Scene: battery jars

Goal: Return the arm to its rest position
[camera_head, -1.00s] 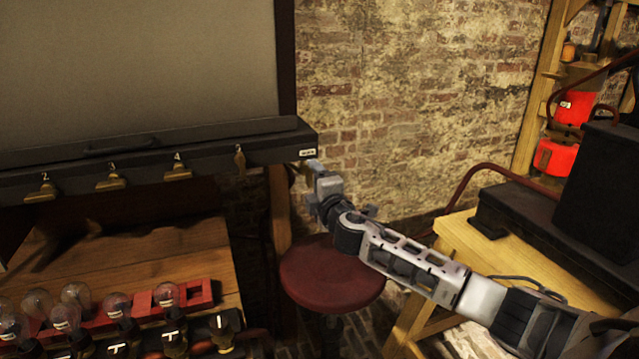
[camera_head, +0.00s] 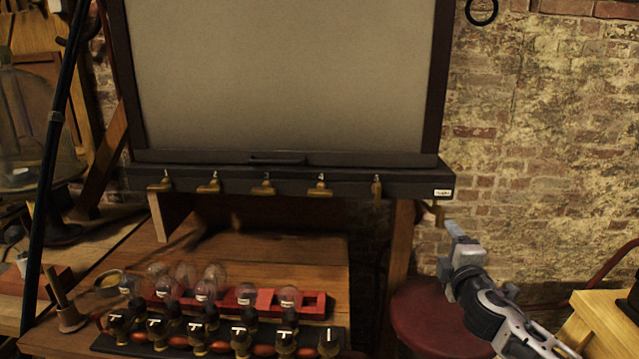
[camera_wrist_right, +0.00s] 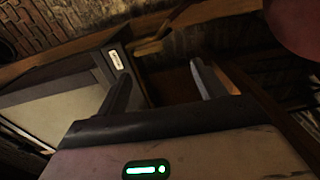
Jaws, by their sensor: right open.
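My right arm comes in from the lower right in the head view. Its gripper (camera_head: 449,240) is in the air in front of the brick wall, just right of and below the right end of the black panel ledge. In the right wrist view the two dark fingers (camera_wrist_right: 160,88) stand wide apart with nothing between them. The framed panel's labelled corner and a wooden edge show beyond them. My left gripper is not in view.
A dark-framed grey panel (camera_head: 290,75) has a ledge with several brass hooks (camera_head: 267,187). Below, a wooden bench (camera_head: 270,250) holds glass bulbs (camera_head: 246,293) in a red rack and a row of black switches. A red stool (camera_head: 415,315) stands below my right arm.

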